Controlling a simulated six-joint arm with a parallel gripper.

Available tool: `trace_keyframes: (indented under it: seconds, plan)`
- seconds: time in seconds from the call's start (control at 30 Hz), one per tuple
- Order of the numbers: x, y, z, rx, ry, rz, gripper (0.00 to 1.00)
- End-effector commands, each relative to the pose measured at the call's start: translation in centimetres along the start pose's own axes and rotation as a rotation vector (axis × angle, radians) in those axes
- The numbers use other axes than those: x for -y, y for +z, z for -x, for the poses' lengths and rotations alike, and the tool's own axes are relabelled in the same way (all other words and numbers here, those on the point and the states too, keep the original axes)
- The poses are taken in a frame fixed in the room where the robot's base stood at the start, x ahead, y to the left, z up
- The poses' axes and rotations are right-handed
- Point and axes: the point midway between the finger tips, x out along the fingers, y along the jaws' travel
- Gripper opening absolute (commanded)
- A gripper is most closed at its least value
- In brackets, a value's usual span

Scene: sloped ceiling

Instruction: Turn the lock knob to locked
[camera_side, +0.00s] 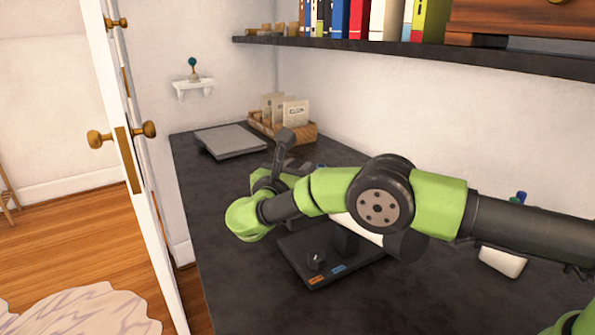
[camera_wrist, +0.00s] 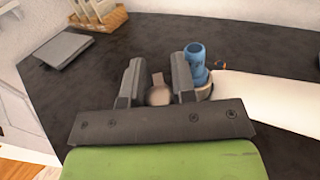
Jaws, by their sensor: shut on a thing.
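A dark lock knob (camera_side: 316,261) stands on a black base plate (camera_side: 290,252) in the side view. An orange label (camera_side: 316,280) and a blue label (camera_side: 338,269) lie in front of it; I cannot read the knob's setting. My gripper (camera_side: 294,165) is behind and above the plate, apart from this knob. In the wrist view my gripper (camera_wrist: 157,90) has its two dark fingers on either side of a small round beige-grey thing (camera_wrist: 158,95) with a brownish tab. It is shut on this thing. My arm hides part of the plate and the gripper's far side.
A blue cylinder (camera_wrist: 195,62) and a long white piece (camera_wrist: 265,105) are right of the fingers. A grey flat case (camera_side: 229,140) and a wooden box of packets (camera_side: 284,120) stand at the back. A dark shelf (camera_side: 340,44) overhangs the counter; an open door (camera_side: 125,140) is left.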

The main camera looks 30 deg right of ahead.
Motion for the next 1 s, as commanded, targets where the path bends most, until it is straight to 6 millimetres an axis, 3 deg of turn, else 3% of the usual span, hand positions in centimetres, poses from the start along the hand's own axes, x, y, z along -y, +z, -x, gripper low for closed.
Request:
trace_keyframes:
  seconds: [0.03, 0.07, 0.17, 0.73, 1.0]
  plan:
    - [-0.01, 0.13, -0.02, 0.001, -0.001, -0.005, 0.01]
    - [-0.01, 0.13, -0.02, 0.001, -0.001, -0.005, 0.27]
    - [0.0, 0.11, -0.03, 0.001, -0.001, -0.004, 0.5]
    - [0.0, 0.03, -0.03, 0.002, 0.008, 0.001, 0.5]
    - [-0.22, 0.14, -0.07, 0.005, 0.11, 0.003, 0.5]
